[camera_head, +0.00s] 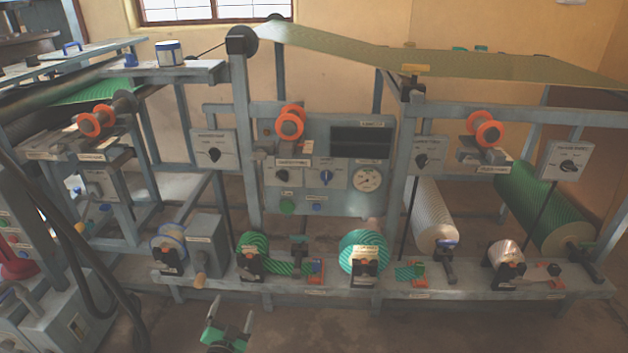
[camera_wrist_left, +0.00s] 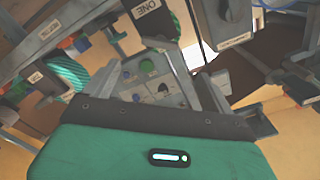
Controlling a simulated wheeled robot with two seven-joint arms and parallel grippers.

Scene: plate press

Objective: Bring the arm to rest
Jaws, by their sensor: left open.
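My left gripper (camera_head: 229,327) is at the bottom of the head view, left of centre. Its two fingers stand apart with nothing between them. It is in front of the press's lower shelf and apart from it. In the left wrist view its green body (camera_wrist_left: 160,150) fills the bottom, and the fingers point toward the press panel. My right gripper is not in view.
The grey press frame (camera_head: 240,150) spans the view, with orange handwheels (camera_head: 290,122), a control panel (camera_head: 330,165) and green-striped rolls (camera_head: 362,252) on the lower shelf (camera_head: 440,283). Black cables (camera_head: 85,270) hang at left. The floor (camera_head: 400,325) in front is clear.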

